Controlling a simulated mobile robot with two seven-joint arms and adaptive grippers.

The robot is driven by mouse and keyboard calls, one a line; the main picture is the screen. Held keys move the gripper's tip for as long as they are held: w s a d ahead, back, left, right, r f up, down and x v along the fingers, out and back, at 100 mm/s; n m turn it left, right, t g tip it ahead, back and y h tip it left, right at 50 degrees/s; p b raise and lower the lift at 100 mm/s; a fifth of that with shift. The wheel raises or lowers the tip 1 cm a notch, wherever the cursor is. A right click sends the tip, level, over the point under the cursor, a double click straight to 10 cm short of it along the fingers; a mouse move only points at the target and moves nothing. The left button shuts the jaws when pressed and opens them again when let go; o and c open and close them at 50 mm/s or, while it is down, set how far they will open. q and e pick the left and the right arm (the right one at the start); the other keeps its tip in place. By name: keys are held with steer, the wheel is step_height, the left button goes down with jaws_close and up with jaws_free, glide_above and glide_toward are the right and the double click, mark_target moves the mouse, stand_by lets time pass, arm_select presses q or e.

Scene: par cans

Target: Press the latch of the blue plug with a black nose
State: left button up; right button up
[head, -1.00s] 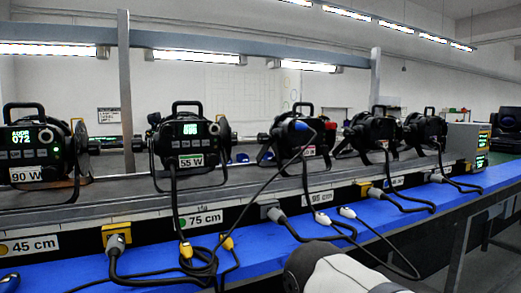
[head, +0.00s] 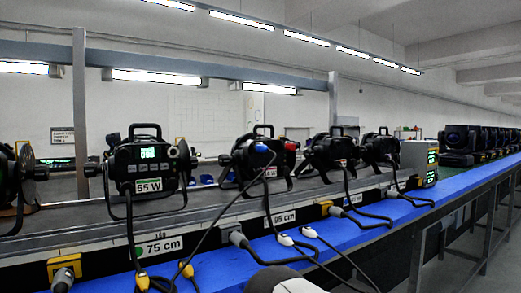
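A blue plug (head: 262,148) sits at the back of the middle par can (head: 243,172), with a black cable hanging from it down toward the bench. The plug is small in the head view, and I cannot make out its black nose or its latch. Neither gripper shows in the head view. Only a rounded white-grey part of my own arm shows at the bottom edge, well below the plug, and nothing of mine touches the plug.
A row of black par cans stands on a grey rail, including one labelled 55 W (head: 146,170). Below it runs a blue bench top (head: 215,262) with black cables, yellow plugs (head: 186,269) and white connectors (head: 285,240). A grey box (head: 419,160) with green displays stands at the right.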

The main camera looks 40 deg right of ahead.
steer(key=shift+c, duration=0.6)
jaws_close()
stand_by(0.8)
